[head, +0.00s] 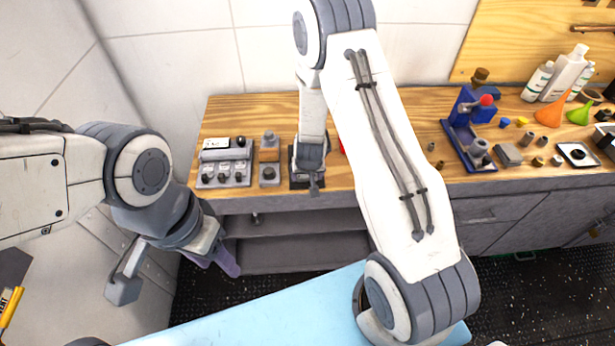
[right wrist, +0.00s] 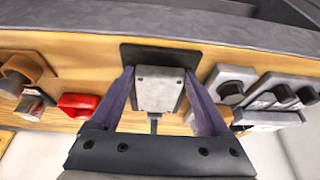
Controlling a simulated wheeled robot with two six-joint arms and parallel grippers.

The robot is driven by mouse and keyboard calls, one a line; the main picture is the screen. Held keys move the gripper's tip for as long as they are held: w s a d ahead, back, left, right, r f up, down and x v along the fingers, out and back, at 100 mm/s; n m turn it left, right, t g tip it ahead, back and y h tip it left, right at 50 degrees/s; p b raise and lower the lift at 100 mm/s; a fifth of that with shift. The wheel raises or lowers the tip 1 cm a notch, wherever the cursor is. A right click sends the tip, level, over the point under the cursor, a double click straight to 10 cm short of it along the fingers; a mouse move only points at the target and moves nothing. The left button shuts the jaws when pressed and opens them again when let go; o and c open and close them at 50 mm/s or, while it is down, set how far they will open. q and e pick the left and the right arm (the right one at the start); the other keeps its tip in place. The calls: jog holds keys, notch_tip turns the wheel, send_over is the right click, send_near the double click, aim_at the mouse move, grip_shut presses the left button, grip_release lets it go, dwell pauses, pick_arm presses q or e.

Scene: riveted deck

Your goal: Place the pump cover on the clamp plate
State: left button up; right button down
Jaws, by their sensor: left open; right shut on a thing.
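The pump cover appears to be the grey box with small screws (right wrist: 158,90) in the right wrist view. My right gripper (right wrist: 160,103) is shut on it, with a purple finger on each side. A dark flat plate (right wrist: 150,53), seemingly the clamp plate, lies behind the cover in that view. I cannot tell whether they touch. In the head view my right gripper (head: 313,180) is over the dark plate (head: 297,184) near the bench's front edge, and my wrist hides most of the cover. My left gripper (head: 178,272) is open and empty, in front of the bench.
A grey knobbed box (head: 226,172) and a grey block (head: 269,173) stand left of the plate on the wooden bench (head: 400,160). A red thing (right wrist: 78,104) is close by the plate. A blue press (head: 462,135), bottles (head: 566,72) and funnels (head: 579,114) stand further right.

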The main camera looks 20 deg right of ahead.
jog(key=shift+f, duration=0.5)
jog(key=shift+f, duration=0.1)
